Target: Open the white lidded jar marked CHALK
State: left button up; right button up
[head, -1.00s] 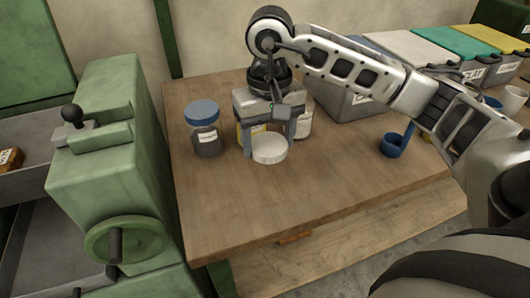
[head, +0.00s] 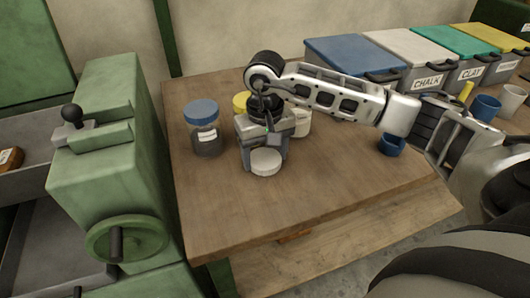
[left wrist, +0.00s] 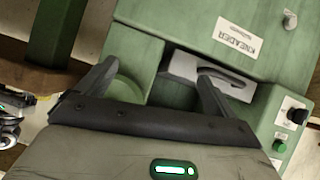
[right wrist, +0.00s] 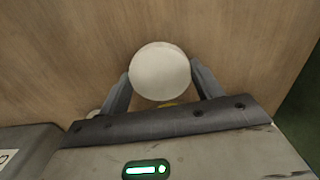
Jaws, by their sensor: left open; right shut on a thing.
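A flat white round lid (head: 265,161) is between the fingers of my right gripper (head: 265,155), which is shut on it low over the wooden table. Whether the lid touches the table I cannot tell. In the right wrist view, the lid (right wrist: 160,71) shows as a plain white disc between the fingertips. A pale jar (head: 302,122) stands just behind the right gripper, partly hidden; its mouth and any CHALK marking are not readable. My left gripper (left wrist: 155,82) is open and empty, in front of the green kneader in the left wrist view.
A blue-lidded jar (head: 202,128) and a yellow-lidded jar (head: 240,102) stand left of and behind the right gripper. A blue cup (head: 391,145) stands right. The table front (head: 330,195) is clear.

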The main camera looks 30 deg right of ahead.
aim_at(265, 159)
jog(key=o, duration=1.1)
jog(key=shift+f, duration=0.15)
pick_arm(q)
jog(key=shift+w+r, duration=0.1)
jog(key=shift+r, duration=0.2)
pick_arm(e)
jog(key=shift+r, duration=0.6)
pick_arm(q)
jog(key=shift+f, duration=0.2)
pick_arm(e)
notch_tip(265, 159, up, 11)
jog(key=shift+r, duration=0.1)
